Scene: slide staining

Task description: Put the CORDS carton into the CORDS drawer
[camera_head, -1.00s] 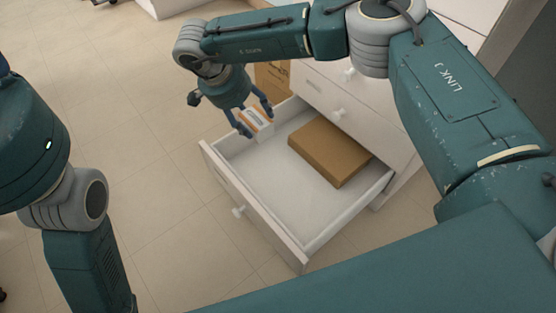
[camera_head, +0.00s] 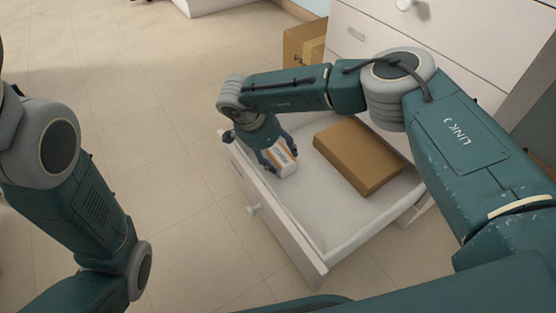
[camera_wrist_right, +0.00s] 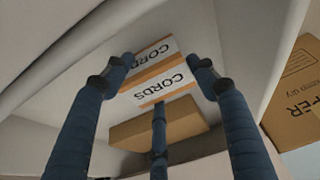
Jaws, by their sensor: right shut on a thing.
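The CORDS carton (camera_head: 287,164) is a small white box with orange stripes. My right gripper (camera_head: 280,158) reaches down into the drawer and is shut on the carton. In the right wrist view the carton (camera_wrist_right: 165,82) sits between the fingers (camera_wrist_right: 163,68), with CORDS readable on two faces. No label is readable on the drawer. My left gripper is out of view; only part of the left arm shows.
A flat brown box (camera_head: 357,155) lies in the drawer, to the right of the CORDS carton. A brown carton (camera_head: 303,45) stands on the floor beside the cabinet.

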